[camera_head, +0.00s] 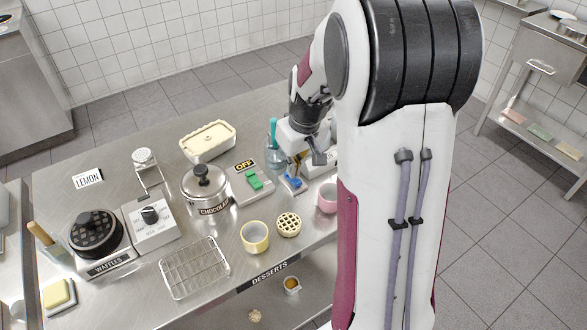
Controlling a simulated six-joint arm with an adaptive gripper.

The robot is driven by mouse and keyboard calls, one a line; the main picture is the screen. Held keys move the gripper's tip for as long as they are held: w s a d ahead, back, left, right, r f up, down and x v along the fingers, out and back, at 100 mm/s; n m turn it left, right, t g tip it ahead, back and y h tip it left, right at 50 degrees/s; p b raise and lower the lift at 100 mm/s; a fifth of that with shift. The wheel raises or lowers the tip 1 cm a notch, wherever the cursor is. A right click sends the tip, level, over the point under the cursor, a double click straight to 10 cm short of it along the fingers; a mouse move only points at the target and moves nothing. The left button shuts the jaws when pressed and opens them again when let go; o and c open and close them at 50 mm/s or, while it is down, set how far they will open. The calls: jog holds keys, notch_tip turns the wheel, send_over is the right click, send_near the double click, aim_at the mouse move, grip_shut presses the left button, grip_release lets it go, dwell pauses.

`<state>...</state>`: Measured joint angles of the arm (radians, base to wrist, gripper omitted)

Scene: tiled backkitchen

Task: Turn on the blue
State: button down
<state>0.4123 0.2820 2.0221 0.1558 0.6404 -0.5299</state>
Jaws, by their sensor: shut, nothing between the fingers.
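A small blue switch (292,182) sits on the steel counter, right of a green switch (254,181) on a grey base. Its base is partly hidden by my gripper, and I cannot tell whether it is on or off. My gripper (318,158) is shut and empty. It points down just behind and to the right of the blue switch; I cannot tell whether they touch.
A glass with a turquoise utensil (274,155) stands close behind the blue switch. A chocolate pot (206,193) stands left. My arm hides the counter's right end.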

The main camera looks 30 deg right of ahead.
jog(key=v, duration=1.1)
dwell(0.6)
jog(key=s+a+r+t, duration=0.1)
jog(key=s+a+r, duration=0.1)
jog(key=s+a, duration=0.6)
jog(key=s+a+r+t, duration=0.2)
jog(key=s+a, duration=0.6)
jog(key=s, duration=0.3)
jog(key=shift+s+a, duration=0.35)
jog(key=shift+a, duration=0.05)
dwell(2.6)
